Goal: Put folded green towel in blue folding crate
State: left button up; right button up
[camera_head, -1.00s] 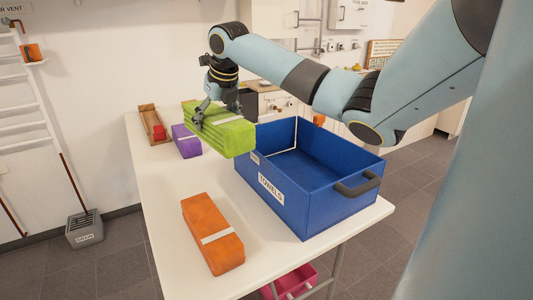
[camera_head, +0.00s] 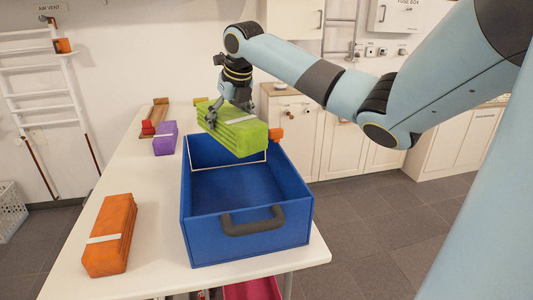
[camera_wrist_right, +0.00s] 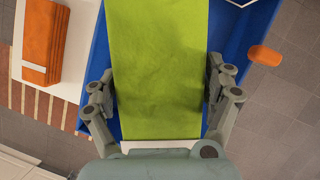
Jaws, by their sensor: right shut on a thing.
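The folded green towel (camera_head: 234,128) with a white band is held in my right gripper (camera_head: 226,112), which is shut on its sides. It hangs above the far part of the blue folding crate (camera_head: 205,218), which stands open on the table. In the right wrist view the green towel (camera_wrist_right: 158,70) fills the space between the two fingers of my right gripper (camera_wrist_right: 158,95). Parts of the blue crate (camera_wrist_right: 228,40) show below and beside it. The crate's visible floor is empty; the towel hides part of its far end. My left gripper is not in view.
A folded orange towel (camera_head: 112,235) lies on the white table (camera_head: 150,262) left of the crate, and a purple towel (camera_head: 165,138) lies farther back. A wooden tray (camera_head: 155,116) stands at the far end. The table's right edge runs close to the crate.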

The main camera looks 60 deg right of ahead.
aim_at(251, 199)
jog(key=k+l+u, duration=0.1)
jog(key=l, duration=0.35)
jog(key=k+l+u, duration=0.15)
jog(key=k+l, duration=0.2)
jog(key=k+l+u, duration=0.1)
jog(key=k+l, duration=0.15)
jog(key=l, duration=0.3)
jog(key=k+l+u, duration=0.15)
jog(key=k+l, duration=0.15)
jog(key=l, duration=0.1)
